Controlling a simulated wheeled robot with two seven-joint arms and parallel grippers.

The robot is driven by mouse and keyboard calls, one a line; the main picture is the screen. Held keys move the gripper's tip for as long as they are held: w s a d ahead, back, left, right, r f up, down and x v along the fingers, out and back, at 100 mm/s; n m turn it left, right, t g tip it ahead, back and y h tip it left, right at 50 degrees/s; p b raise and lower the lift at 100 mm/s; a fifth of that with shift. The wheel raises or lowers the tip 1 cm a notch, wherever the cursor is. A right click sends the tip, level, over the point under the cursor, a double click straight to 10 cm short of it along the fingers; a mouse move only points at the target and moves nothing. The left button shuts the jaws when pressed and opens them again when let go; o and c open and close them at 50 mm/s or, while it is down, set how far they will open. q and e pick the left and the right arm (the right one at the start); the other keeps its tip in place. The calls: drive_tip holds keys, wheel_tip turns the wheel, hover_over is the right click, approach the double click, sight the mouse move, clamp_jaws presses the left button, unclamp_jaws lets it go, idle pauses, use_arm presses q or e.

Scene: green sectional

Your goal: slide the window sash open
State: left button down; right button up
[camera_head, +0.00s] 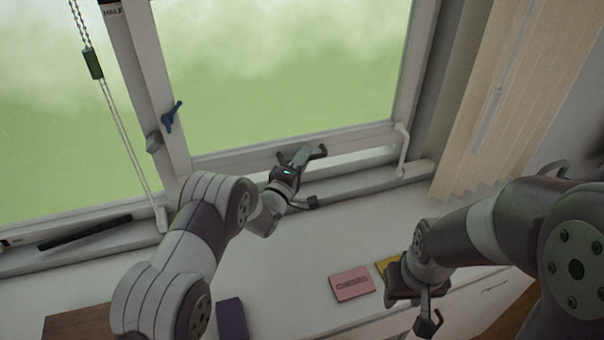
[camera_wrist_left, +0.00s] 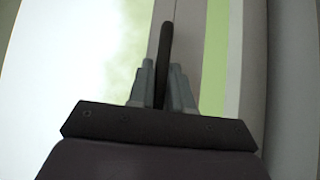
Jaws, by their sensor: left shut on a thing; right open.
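The window sash is a white-framed pane (camera_head: 290,65) with a bottom rail (camera_head: 235,158). A dark bar handle (camera_head: 320,152) sits on that rail. My left gripper (camera_head: 303,157) is shut on the handle. In the left wrist view, the handle (camera_wrist_left: 166,45) stands upright between the fingers of the left gripper (camera_wrist_left: 162,82). A bright strip (camera_head: 350,160) shows under the right part of the rail; I cannot tell how wide any gap is. My right gripper (camera_head: 418,308) is open and empty over the white surface at lower right.
A blue latch handle (camera_head: 171,117) is on the left window post, beside a hanging cord (camera_head: 93,65). A black bar (camera_head: 85,232) lies on the left sill. A pink book (camera_head: 352,284) and a dark purple book (camera_head: 232,318) lie below. Pleated blinds (camera_head: 530,75) hang at right.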

sight(305, 128)
use_arm(q)
wheel_tip(305, 128, up, 10)
drive_tip(key=shift+d+p, duration=0.1)
drive_tip(key=shift+p, duration=0.75)
drive_tip(key=c, duration=1.1)
unclamp_jaws()
drive_tip(key=shift+c, duration=0.2)
drive_tip(key=shift+d+f, duration=0.15)
